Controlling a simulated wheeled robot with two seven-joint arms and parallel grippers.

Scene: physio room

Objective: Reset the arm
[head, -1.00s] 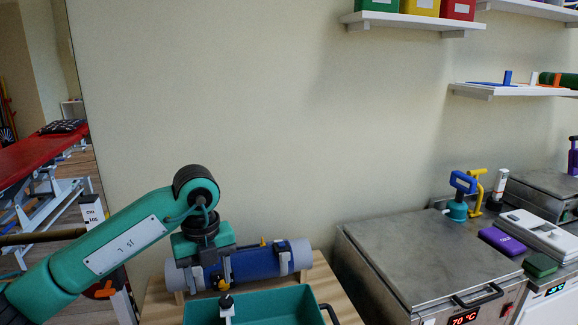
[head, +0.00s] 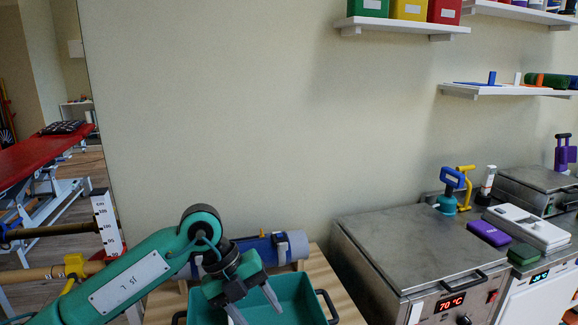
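My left arm comes in from the lower left in the head view. Its gripper (head: 254,310) points down over the green tray, with its two grey fingers spread apart and nothing seen between them. Behind it a blue cylinder with grey ends (head: 262,250) lies on the wooden table, partly hidden by my arm. My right gripper is not in the picture.
The green tray (head: 312,284) with dark handles sits on the wooden table (head: 318,268). To the right stands a steel heater unit (head: 405,240) showing 70 °C. Wall shelves (head: 400,27) hang above. A red treatment bed (head: 40,152) is at the far left.

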